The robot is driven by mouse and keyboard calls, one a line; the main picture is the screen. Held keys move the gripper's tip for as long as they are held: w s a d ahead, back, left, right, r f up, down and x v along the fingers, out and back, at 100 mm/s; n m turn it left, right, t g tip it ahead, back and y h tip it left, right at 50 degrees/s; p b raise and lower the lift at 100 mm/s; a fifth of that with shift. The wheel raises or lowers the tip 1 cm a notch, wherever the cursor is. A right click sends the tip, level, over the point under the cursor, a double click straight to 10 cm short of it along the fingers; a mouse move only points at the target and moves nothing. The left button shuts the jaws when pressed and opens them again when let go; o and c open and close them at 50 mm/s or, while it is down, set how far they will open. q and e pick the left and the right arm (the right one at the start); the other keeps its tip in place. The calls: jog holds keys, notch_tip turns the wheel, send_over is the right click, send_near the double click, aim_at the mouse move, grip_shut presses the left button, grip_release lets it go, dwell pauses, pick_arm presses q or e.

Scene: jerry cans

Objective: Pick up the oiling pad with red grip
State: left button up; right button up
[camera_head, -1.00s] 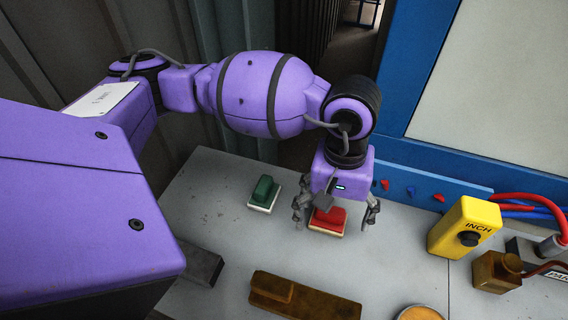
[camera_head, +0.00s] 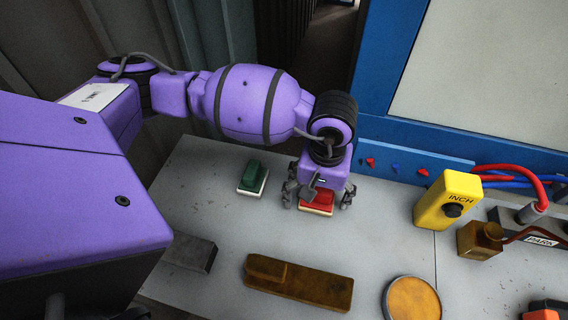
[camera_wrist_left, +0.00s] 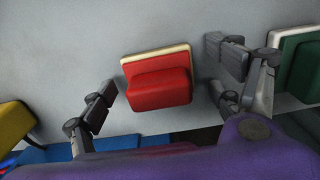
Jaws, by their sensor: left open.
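The oiling pad with the red grip (camera_head: 318,202) lies on the grey bench top, its pale pad edge showing under the red block. My left gripper (camera_head: 319,200) is open above it, with one finger on each side of the red grip. In the left wrist view the red pad (camera_wrist_left: 158,84) sits between the two open fingers (camera_wrist_left: 165,92), with a gap on each side and no contact visible. A similar pad with a green grip (camera_head: 253,177) lies to the left; it shows at the right edge of the wrist view (camera_wrist_left: 303,68). My right gripper is not in view.
A brown wooden block (camera_head: 300,285), a grey metal block (camera_head: 188,252) and a round tin (camera_head: 411,300) lie nearer the front. A blue panel (camera_head: 410,168) edges the bench behind.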

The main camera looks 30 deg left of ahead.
pick_arm(q)
jog(key=shift+c, duration=0.6)
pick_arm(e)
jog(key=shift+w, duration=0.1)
pick_arm(q)
jog(key=shift+w+r, duration=0.1)
jog(key=shift+r, duration=0.05)
jog(key=c, duration=1.1)
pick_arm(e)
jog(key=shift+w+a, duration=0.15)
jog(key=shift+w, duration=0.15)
pick_arm(q)
jog(key=shift+c, duration=0.2)
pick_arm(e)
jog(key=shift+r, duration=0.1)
